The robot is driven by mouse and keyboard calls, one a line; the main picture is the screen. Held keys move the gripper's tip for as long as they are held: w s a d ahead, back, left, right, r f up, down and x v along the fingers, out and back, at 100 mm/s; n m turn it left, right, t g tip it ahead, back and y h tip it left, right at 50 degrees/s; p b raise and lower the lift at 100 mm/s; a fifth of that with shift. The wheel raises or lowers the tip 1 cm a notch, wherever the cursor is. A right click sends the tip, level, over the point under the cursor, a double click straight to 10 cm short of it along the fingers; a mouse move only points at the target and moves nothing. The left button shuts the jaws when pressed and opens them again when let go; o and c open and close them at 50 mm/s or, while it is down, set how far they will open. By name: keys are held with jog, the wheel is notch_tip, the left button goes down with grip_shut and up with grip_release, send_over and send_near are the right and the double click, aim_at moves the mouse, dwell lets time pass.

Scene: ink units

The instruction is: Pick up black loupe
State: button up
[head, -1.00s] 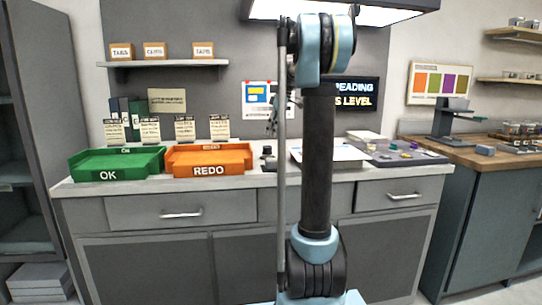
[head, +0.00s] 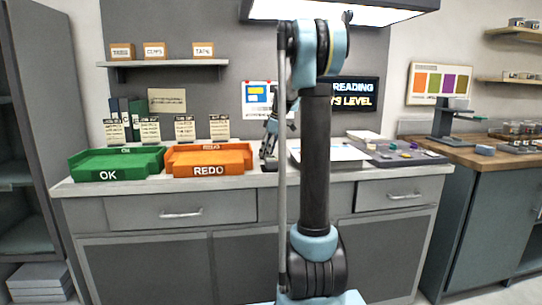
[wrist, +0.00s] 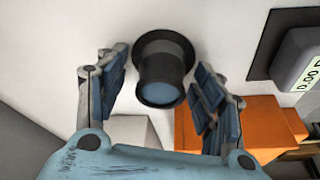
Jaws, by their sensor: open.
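The black loupe (wrist: 163,66) stands on the pale counter in the wrist view, a short black cylinder with a wider flange and a bluish lens facing the camera. My gripper (wrist: 160,92) is open, with one finger to the left of the loupe and one to the right; the right finger looks very near it. In the head view my gripper (head: 269,145) is low over the counter, right of the orange tray. The loupe is hidden there behind the gripper.
An orange REDO tray (head: 209,171) and a green OK tray (head: 108,175) stand left on the counter. A white board (head: 345,153) and a grey tray of small parts (head: 400,154) are to the right. A device with a display (wrist: 303,66) sits right of the loupe.

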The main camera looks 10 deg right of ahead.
jog(key=c, duration=1.1)
jog(key=shift+r, duration=0.1)
